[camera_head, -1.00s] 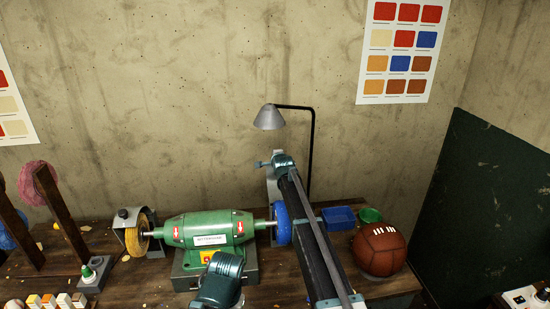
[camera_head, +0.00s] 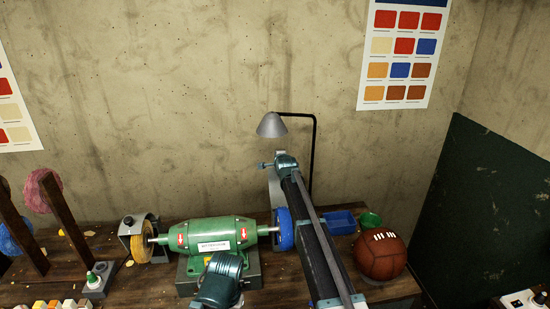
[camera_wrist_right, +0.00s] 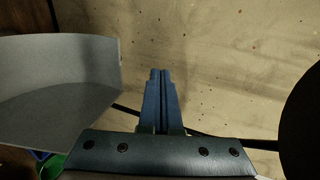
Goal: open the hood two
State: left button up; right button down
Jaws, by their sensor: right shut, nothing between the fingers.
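The green polishing machine (camera_head: 215,236) stands on the bench with a yellow wheel (camera_head: 140,241) at its left and a blue wheel (camera_head: 285,229) at its right. A grey hood with a black knob (camera_head: 129,222) covers part of the yellow wheel. A grey hood (camera_head: 275,188) stands upright behind the blue wheel, partly hidden by my right arm. A curved grey sheet, seemingly this hood, fills the left of the right wrist view (camera_wrist_right: 55,85). My right gripper (camera_head: 262,165) is shut and empty beside it, its fingertips together in the wrist view (camera_wrist_right: 160,72).
A grey lamp (camera_head: 271,125) on a black stand rises behind the machine. Wooden posts (camera_head: 67,222) stand at the left.

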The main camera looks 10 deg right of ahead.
notch_tip(320, 180, up, 10)
jog(key=s+r+p, duration=0.1)
jog(key=s+p, duration=0.2)
jog(key=p, duration=0.6)
jog(key=s+a+f+n+g+b, duration=0.2)
jog(key=s+a+f+n+b, duration=0.2)
jog(key=s+f, duration=0.45)
jog(key=s+a+f+n+g+b, duration=0.3)
jog(key=s+f+b, duration=0.1)
jog(key=s+f, duration=0.4)
jog(key=s+a+f+n+g+b, duration=0.2)
jog(key=s+a+f+n+b, duration=0.2)
jog(key=s+f, duration=0.45)
jog(key=s+f+n+g+b, duration=0.3)
jog(key=s+f+n+b, duration=0.1)
jog(key=s, duration=1.2)
jog(key=s+f+n+g+h+b, duration=0.1)
jog(key=s+f+n+g+b, duration=0.3)
jog(key=s, duration=1.2)
notch_tip(320, 180, down, 3)
jog(key=n+b, duration=0.1)
jog(key=n, duration=0.1)
jog(key=shift+f+n, duration=0.2)
jog(key=shift+n, duration=0.2)
jog(key=shift+s+d, duration=0.15)
jog(key=shift+d, duration=0.1)
